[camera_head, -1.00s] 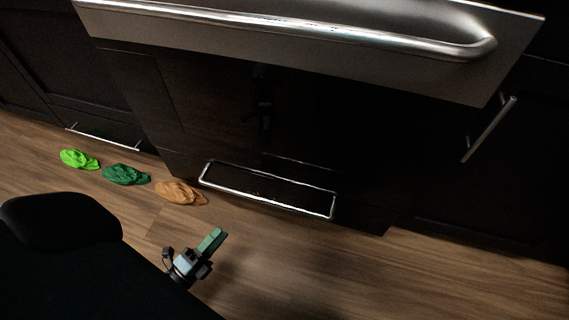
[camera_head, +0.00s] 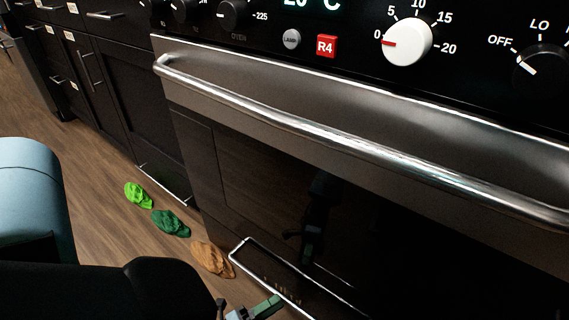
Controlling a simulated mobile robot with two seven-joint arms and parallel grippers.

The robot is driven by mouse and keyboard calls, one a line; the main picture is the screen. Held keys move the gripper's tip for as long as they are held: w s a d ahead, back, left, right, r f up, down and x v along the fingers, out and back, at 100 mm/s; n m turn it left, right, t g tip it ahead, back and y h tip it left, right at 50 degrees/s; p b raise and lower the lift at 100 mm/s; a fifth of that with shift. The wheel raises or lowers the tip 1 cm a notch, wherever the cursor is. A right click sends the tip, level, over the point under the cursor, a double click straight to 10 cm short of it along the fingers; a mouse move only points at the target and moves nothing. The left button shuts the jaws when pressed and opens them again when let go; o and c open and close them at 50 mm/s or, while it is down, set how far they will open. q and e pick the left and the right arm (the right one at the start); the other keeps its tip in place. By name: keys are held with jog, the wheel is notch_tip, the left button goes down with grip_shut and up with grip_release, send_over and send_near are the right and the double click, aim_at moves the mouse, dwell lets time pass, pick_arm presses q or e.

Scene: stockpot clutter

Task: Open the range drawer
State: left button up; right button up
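The range drawer is the dark panel low on the range, below the oven door. Its silver bar handle (camera_head: 256,278) runs from lower centre-left down towards the bottom edge. The drawer front is dark and partly cut off, and I see no clear gap at it. My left gripper (camera_head: 266,307), with green fingers, is at the bottom edge, just below and left of the handle in the picture. I cannot tell whether it touches the handle, or how far apart its fingers are. My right gripper is out of view.
The oven door's long steel handle (camera_head: 330,140) juts out above the drawer. Lime (camera_head: 138,195), dark green (camera_head: 171,223) and orange-brown (camera_head: 212,259) crumpled items lie on the wood floor along the cabinets. Range knobs (camera_head: 407,42) are at the top. Open floor lies at left.

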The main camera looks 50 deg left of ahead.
aim_at(284, 297)
pick_arm(q)
jog(key=shift+b+x, duration=0.4)
jog(key=shift+x, duration=1.45)
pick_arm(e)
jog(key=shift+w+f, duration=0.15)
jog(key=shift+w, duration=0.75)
pick_arm(q)
grip_shut()
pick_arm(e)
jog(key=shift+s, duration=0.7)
